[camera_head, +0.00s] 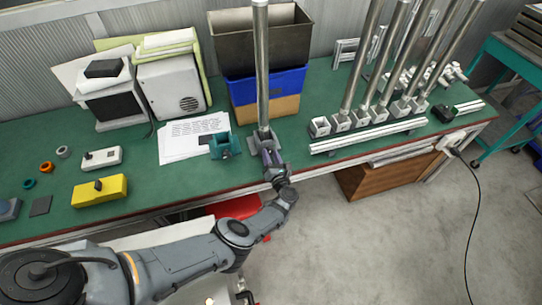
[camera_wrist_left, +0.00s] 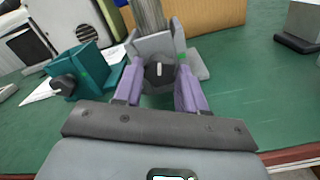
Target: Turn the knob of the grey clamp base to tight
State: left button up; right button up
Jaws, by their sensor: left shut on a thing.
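The grey clamp base (camera_head: 262,140) stands on the green table with a tall metal post (camera_head: 262,70) upright in it. In the left wrist view the grey clamp base (camera_wrist_left: 192,60) shows behind its dark round knob (camera_wrist_left: 159,72), which has a white mark standing near upright. My left gripper (camera_head: 270,158) reaches the base from the table's front edge. In the left wrist view its purple fingers (camera_wrist_left: 159,88) sit on either side of the knob and are shut on it. My right gripper is not in view.
A teal clamp base (camera_head: 224,146) with a dark knob stands close left of the grey one, by white papers (camera_head: 180,143). Stacked bins (camera_head: 270,92) stand behind. Several posts in bases line a rail (camera_head: 370,135) at right.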

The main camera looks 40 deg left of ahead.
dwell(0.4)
pick_arm(q)
jog(key=o, duration=1.1)
jog(key=shift+c, duration=0.2)
jog(key=shift+s+d, duration=0.1)
jog(key=shift+s+d, duration=0.1)
jog(key=shift+d, duration=0.15)
jog(key=p+v, duration=0.3)
jog(key=v, duration=0.7)
jog(key=shift+p, duration=0.3)
